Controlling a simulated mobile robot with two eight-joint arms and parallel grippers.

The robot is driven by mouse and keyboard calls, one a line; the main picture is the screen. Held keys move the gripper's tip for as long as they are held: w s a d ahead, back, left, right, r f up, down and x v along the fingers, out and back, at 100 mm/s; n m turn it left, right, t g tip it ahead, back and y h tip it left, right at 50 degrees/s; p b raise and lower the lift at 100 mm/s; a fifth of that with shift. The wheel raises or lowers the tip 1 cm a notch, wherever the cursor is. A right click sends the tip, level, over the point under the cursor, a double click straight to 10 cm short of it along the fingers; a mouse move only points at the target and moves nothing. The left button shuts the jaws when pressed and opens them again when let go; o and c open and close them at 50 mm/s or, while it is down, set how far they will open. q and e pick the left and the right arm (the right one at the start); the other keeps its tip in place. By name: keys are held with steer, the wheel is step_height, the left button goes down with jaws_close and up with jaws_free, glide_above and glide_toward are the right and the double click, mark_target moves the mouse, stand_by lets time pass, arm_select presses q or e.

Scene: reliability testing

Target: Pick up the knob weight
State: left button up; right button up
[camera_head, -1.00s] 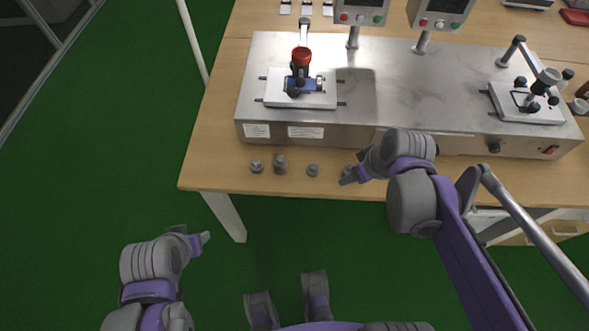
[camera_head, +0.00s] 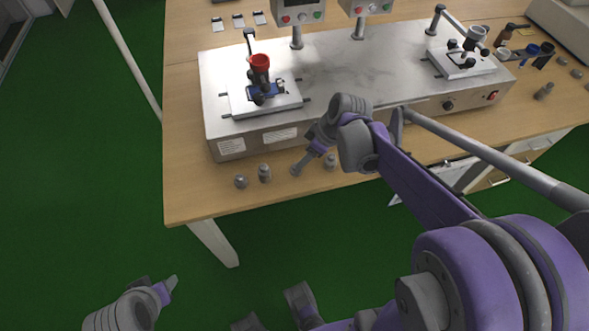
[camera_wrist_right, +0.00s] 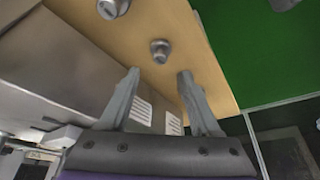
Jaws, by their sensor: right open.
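Small grey metal knob weights stand in a row along the table's front edge in the head view: one at the left (camera_head: 241,181), a taller one beside it (camera_head: 264,173), and one to the right (camera_head: 330,161) near my right wrist. My right gripper (camera_head: 303,163) is low over this row, and its fingertips partly hide what is there. In the right wrist view my right gripper (camera_wrist_right: 157,82) is open and empty. One knob weight (camera_wrist_right: 160,50) lies just beyond the fingertips, lined up between them; another (camera_wrist_right: 111,8) is farther up. My left gripper (camera_head: 157,286) is open and empty over the floor.
A metal test bench (camera_head: 345,75) with two fixtures stands on the wooden table (camera_head: 185,150), behind the weights. Bottles and small parts (camera_head: 530,50) are at the far right. The table's left front corner is clear.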

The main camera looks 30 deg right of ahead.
steer(key=b+x, duration=0.1)
steer(key=x, duration=0.5)
steer(key=shift+w+a+f, duration=0.1)
steer(key=shift+w+f, duration=0.05)
steer(key=shift+f, duration=0.15)
jaws_close()
